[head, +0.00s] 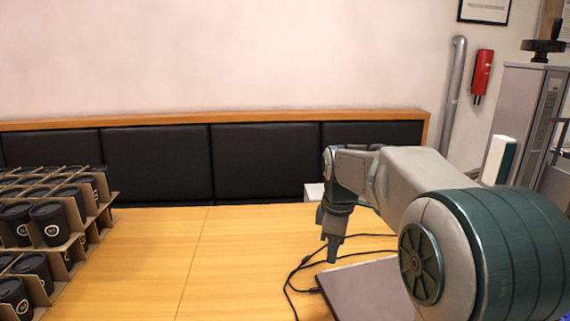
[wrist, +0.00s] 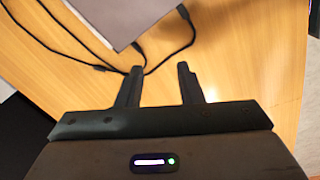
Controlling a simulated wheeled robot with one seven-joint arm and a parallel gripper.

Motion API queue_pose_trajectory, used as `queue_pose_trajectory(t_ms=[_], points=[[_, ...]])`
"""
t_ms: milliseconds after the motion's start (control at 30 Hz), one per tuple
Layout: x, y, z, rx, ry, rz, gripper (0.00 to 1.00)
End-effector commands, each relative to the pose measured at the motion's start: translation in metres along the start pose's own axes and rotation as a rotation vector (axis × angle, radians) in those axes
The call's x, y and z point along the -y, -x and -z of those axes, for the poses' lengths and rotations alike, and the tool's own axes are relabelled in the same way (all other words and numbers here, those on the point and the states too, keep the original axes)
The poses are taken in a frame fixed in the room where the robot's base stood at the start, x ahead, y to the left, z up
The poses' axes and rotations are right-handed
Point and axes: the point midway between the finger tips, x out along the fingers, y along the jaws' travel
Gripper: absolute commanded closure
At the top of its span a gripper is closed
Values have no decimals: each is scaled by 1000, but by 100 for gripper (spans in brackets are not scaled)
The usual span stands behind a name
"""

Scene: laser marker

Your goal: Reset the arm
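My gripper (wrist: 160,70) shows in the wrist view with its two dark fingers apart and nothing between them. It points down over the wooden table (wrist: 235,60). In the head view my gripper (head: 331,250) hangs at the end of my bent arm, above the right part of the table (head: 200,260). One side of it faces the head camera, and its height above the table is hard to tell.
A flat grey plate (head: 365,290) and black cables (head: 300,268) lie near my gripper. A cardboard rack (head: 105,200) with several black cups stands at the left. Black padded panels line the back. The table's middle is clear. A grey machine (head: 515,110) stands at the far right.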

Motion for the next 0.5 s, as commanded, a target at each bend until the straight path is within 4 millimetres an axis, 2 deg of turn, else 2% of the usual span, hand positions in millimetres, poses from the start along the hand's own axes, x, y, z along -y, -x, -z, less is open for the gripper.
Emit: queue_pose_trajectory(t_ms=[33, 200, 367, 500], points=[[16, 19, -10, -6, -89, -14, 66], [67, 44, -38, -31, -411, -51, 66], [118, 58, -64, -65, -713, -79, 66], [159, 60, -84, -100, -958, -97, 66]])
